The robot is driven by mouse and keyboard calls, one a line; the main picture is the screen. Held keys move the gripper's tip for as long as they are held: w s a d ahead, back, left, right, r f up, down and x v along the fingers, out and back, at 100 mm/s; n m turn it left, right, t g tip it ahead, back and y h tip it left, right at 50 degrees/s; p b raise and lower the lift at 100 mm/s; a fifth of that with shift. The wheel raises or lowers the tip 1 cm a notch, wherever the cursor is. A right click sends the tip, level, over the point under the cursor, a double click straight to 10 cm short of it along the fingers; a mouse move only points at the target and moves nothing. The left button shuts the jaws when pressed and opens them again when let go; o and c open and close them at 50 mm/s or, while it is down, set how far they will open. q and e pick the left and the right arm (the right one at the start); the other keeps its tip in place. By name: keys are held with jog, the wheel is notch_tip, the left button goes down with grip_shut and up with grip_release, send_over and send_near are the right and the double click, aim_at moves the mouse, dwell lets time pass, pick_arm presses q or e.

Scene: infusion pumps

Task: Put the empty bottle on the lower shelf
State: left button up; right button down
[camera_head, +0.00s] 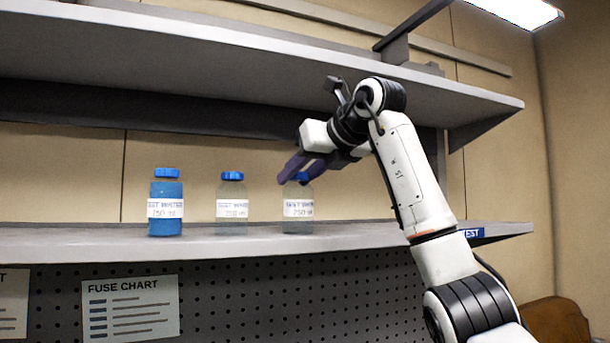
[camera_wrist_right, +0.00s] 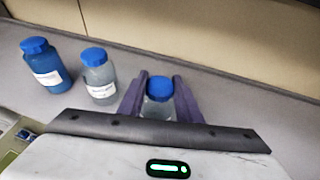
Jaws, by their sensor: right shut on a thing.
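Three bottles with blue caps and white labels stand in a row on the lower shelf (camera_head: 90,243). The left one is a blue-filled bottle (camera_head: 166,205). The middle one is a clear, greyish bottle (camera_head: 231,206). The right one is another clear bottle (camera_head: 298,220), upright and at shelf level. My right gripper (camera_head: 297,175) is shut on this right bottle near its cap, coming from the right. In the right wrist view, the fingers (camera_wrist_right: 160,100) lie on both sides of that bottle (camera_wrist_right: 159,90). My left gripper is not in view.
A pegboard (camera_head: 300,300) with a fuse chart (camera_head: 130,308) is below. The shelf left of the blue-filled bottle is clear. The middle bottle (camera_wrist_right: 98,75) stands close beside the gripper.

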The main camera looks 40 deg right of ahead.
jog(key=c, duration=1.7)
grip_release()
jog(key=shift+f, duration=0.15)
jog(key=o, duration=0.4)
jog(key=shift+s+r, duration=0.15)
jog(key=shift+r, duration=0.15)
jog(key=b+v, duration=0.2)
jog(key=v, duration=0.9)
jog(key=shift+s+a+r, duration=0.15)
jog(key=shift+s, duration=0.15)
